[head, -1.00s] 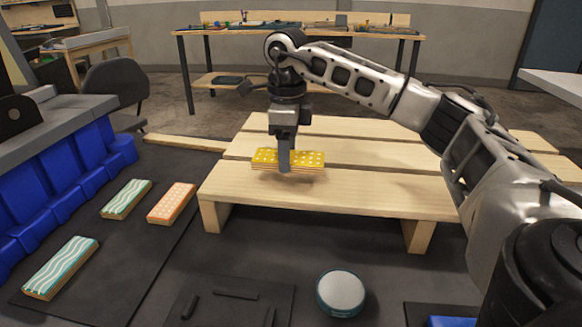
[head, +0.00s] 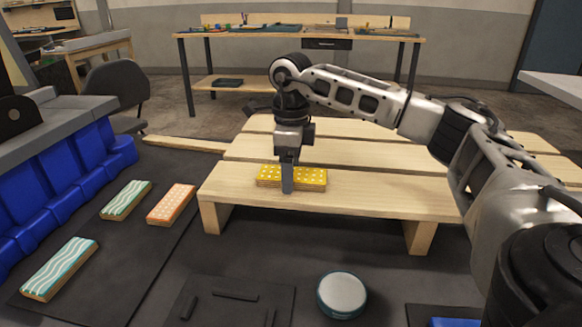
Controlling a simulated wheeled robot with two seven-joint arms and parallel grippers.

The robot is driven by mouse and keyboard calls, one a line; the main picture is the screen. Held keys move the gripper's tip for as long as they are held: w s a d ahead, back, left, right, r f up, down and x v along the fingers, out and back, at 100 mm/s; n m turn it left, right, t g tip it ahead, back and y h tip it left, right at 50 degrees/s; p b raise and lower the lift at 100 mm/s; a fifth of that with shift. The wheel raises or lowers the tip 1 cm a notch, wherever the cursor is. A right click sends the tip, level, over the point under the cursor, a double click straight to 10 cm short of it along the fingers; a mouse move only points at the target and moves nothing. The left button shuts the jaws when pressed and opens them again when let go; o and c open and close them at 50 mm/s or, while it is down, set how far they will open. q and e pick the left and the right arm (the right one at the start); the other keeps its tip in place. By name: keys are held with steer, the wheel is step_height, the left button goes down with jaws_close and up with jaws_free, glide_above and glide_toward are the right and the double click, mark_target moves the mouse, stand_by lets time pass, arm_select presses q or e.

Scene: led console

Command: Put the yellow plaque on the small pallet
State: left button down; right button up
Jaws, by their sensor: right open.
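The yellow plaque (head: 311,178) with white dots lies flat on the front slat of the small wooden pallet (head: 380,190). My right gripper (head: 288,185) is open at the plaque, its near finger in front of the plaque's front side. The far finger is hidden. I cannot tell whether the fingers touch the plaque. My left gripper is not in view.
An orange dotted plaque (head: 172,204) and two teal wavy plaques (head: 126,199) (head: 60,268) lie on the dark surface at left. Blue bins (head: 60,190) line the left edge. A round white-topped puck (head: 341,294) sits in front of the pallet.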

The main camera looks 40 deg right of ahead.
step_height(320, 180, up, 12)
steer(key=p, duration=0.2)
steer(key=shift+r, duration=0.1)
stand_by(0.6)
